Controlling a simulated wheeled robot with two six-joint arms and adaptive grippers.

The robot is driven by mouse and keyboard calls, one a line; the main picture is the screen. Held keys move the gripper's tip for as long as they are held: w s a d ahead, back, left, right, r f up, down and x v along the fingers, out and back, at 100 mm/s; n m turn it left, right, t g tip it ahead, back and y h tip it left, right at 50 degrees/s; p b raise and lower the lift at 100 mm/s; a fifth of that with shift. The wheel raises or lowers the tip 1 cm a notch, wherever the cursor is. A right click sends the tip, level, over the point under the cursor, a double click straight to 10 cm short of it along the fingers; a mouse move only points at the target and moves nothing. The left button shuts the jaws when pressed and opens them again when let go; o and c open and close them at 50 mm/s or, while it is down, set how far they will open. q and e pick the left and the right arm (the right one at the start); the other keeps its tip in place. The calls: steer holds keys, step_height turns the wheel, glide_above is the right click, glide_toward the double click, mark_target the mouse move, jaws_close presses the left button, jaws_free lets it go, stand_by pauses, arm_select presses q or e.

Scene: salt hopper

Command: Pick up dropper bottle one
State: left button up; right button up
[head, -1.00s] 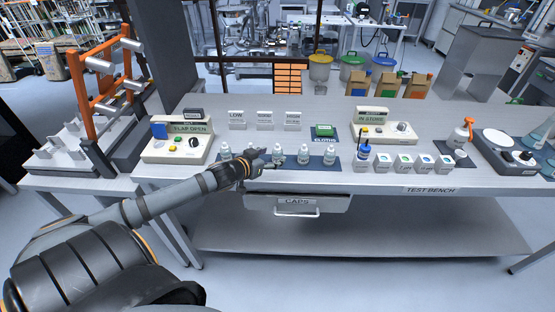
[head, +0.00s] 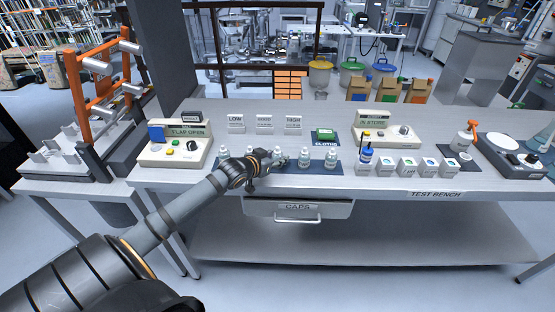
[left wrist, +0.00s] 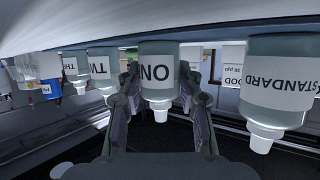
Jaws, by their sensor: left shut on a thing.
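Dropper bottle one (left wrist: 158,75), a clear bottle with a white tip and a label reading ONE, stands between the two fingers of my left gripper (left wrist: 158,103) in the left wrist view, where the picture is upside down. The gripper is shut on it. In the head view my left gripper (head: 272,162) is at the row of bottles on the dark mat (head: 318,165) and mostly hides bottle one. I cannot tell whether the bottle is clear of the mat. My right gripper is not in view.
The STANDARD bottle (left wrist: 278,80) stands close on one side and bottle TWO (left wrist: 103,68) on the other. A third bottle (head: 331,157) stands further right. A flap box (head: 176,145) is at the left. The CAPS drawer (head: 297,209) hangs below the bench edge.

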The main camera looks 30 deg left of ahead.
mark_target(277, 153)
arm_select(q)
steer(key=c, duration=0.3)
steer(key=shift+c, duration=0.2)
steer(key=shift+r, duration=0.2)
steer(key=r, duration=0.4)
steer(key=shift+s+d+r+p, duration=0.1)
steer(key=shift+s+d+p, duration=0.1)
steer(key=shift+s+p, duration=0.15)
steer(key=s+d+r+p, duration=0.8)
steer(key=s+p, duration=0.2)
steer(key=shift+s+r, duration=0.25)
steer(key=shift+s, duration=0.05)
